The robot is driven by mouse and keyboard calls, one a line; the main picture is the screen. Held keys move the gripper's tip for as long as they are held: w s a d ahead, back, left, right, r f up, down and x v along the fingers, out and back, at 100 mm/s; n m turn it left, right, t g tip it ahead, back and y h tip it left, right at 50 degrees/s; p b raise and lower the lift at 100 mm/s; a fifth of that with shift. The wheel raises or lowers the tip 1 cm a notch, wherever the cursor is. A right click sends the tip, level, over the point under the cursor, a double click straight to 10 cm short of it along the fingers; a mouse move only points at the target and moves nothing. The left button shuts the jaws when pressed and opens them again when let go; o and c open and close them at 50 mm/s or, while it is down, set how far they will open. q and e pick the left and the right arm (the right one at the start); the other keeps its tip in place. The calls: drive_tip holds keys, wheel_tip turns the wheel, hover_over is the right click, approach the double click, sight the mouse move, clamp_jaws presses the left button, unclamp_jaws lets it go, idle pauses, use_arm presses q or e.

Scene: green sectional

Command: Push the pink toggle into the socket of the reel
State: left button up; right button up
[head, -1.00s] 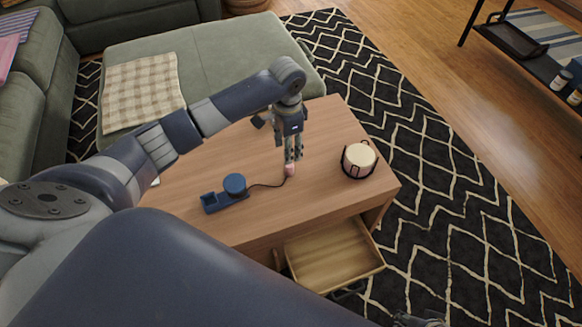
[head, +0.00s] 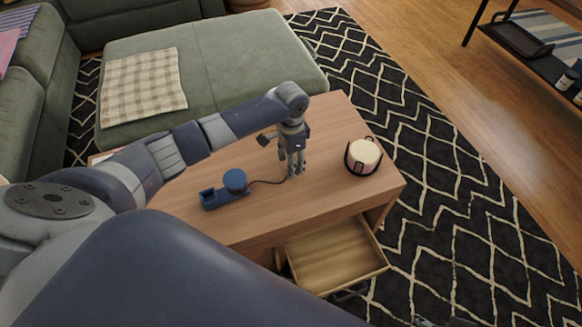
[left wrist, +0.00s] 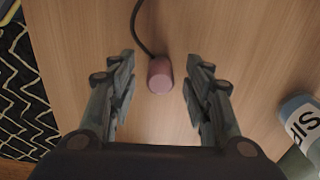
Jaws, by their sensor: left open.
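The pink toggle (left wrist: 160,76) shows in the left wrist view on the wooden table, at the end of a dark cord. My left gripper (left wrist: 160,82) is open, with one finger on each side of the toggle and a gap to both. In the head view my left gripper (head: 297,173) is low over the table and hides the toggle. The blue reel (head: 235,181) stands to its left, with a boxy socket end (head: 208,198) at its left. The cord runs from the reel to the gripper. A dark sliver at the bottom right edge may be my right gripper.
A cream candle in a dark holder (head: 363,156) stands right of the gripper. A pulled-out drawer (head: 335,256) is below the table's front edge. A blue and white lettered container (left wrist: 302,122) is at the lower right in the left wrist view. Bare tabletop lies before the reel.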

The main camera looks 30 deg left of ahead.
use_arm(q)
drive_tip(key=shift+f, duration=0.4)
drive_tip(key=shift+c, duration=0.3)
drive_tip(key=c, duration=0.9)
drive_tip(key=shift+r, duration=0.15)
